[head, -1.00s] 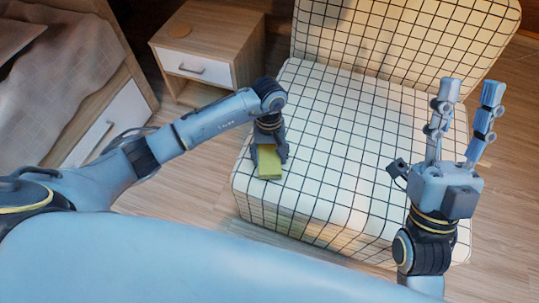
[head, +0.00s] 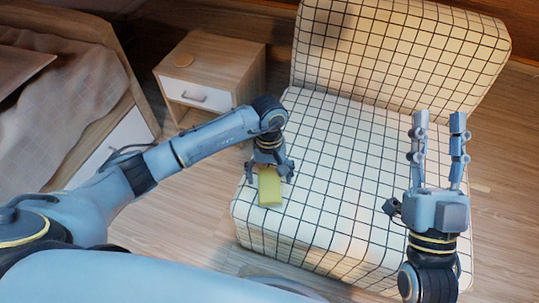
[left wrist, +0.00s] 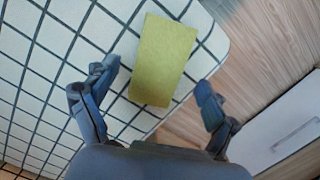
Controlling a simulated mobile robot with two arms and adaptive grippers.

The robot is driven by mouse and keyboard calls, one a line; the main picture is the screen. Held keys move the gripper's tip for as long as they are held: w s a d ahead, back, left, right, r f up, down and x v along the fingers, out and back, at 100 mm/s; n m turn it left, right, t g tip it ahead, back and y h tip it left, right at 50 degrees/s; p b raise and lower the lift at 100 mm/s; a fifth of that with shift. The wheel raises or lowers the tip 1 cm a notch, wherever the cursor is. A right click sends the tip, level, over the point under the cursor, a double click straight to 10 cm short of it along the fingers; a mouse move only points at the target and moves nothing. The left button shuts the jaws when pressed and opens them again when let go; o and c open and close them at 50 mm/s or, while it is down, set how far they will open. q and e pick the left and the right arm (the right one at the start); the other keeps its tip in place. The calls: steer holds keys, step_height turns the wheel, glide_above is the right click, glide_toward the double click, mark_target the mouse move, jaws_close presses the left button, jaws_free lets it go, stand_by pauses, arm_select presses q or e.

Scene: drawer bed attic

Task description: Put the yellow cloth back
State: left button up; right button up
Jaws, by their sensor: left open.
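The yellow cloth (head: 270,188) is a folded block on the front left edge of the checkered chair seat. It also shows in the left wrist view (left wrist: 163,59). My left gripper (head: 268,176) is over its far end, fingers spread on either side and apart from the cloth. In the left wrist view, my left gripper (left wrist: 155,85) is open with the cloth's near end between its fingertips. My right gripper (head: 438,118) is raised at the right, fingers apart and empty, pointing up.
The chair seat (head: 345,135) has much bare room. A wooden nightstand (head: 222,65) with a white drawer stands at the back left. A bed (head: 65,95) with a white drawer is at the far left. Wooden floor (head: 185,215) shows between them.

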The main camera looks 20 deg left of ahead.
mark_target(269, 179)
arm_select(q)
step_height(269, 179, up, 8)
steer(key=w+p, duration=0.1)
steer(key=p, duration=0.1)
steer(key=shift+a+r, duration=0.2)
arm_select(e)
steer(key=w+f+g+h, duration=0.2)
steer(key=f+g, duration=0.4)
steer(key=f, duration=0.3)
steer(key=shift+w+d, duration=0.2)
steer(key=shift+w, duration=0.45)
